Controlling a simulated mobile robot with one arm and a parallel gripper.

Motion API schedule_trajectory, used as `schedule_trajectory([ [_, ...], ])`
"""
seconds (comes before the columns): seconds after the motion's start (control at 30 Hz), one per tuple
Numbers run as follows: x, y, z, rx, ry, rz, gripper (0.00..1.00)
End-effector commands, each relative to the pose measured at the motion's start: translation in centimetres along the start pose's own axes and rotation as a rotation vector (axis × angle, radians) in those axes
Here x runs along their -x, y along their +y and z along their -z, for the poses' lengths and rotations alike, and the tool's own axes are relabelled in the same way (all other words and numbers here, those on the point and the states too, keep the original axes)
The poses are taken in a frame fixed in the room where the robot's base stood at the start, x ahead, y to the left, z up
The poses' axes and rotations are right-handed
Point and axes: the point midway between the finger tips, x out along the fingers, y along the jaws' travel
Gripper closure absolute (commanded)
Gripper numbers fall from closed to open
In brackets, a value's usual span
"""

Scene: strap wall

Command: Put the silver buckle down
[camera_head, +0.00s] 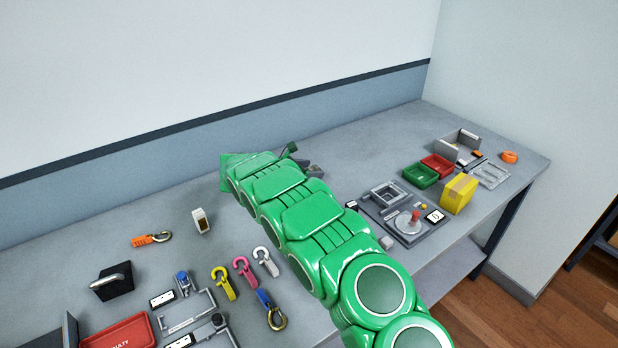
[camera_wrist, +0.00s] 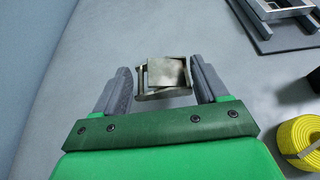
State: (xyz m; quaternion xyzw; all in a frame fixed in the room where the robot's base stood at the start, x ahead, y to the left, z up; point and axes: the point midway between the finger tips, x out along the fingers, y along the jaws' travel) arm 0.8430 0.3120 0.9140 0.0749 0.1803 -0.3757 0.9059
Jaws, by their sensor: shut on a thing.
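The silver buckle (camera_wrist: 165,76) is a small metal frame with a flat plate. It sits between the two grey fingers of my gripper (camera_wrist: 163,85) in the wrist view, and the gripper is shut on it. The grey worktable (camera_wrist: 90,40) lies beneath it; I cannot tell how far the buckle is above the surface. In the head view my gripper (camera_head: 312,168) is at the far side of the table, past the green arm, which hides most of it. The buckle cannot be made out clearly there.
A yellow strap roll (camera_wrist: 298,142) lies right of my gripper in the wrist view. A square grey frame (camera_head: 388,194) stands on a dark board to the right. Green (camera_head: 420,174) and red (camera_head: 437,165) bins stand beyond. Several hooks lie front left, including a pink one (camera_head: 245,272). The back middle is clear.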

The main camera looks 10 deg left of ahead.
Motion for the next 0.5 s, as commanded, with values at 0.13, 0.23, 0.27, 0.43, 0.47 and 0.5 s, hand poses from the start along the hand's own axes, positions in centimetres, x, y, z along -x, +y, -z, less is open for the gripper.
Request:
schedule_trajectory([
  [0.13, -0.2, 0.3, 0.2, -0.001, 0.0, -0.001, 0.64],
  [0.23, -0.6, 0.4, 1.0, 0.0, 0.0, -0.001, 0.64],
  [0.27, -0.8, 0.4, 1.4, 0.001, 0.0, 0.0, 0.64],
  [0.43, -1.5, 0.4, 3.2, 0.002, 0.0, 0.0, 0.64],
  [0.47, -1.5, 0.4, 3.3, 0.002, 0.0, 0.0, 0.64],
  [0.5, -1.5, 0.4, 3.3, 0.001, 0.0, -0.001, 0.64],
])
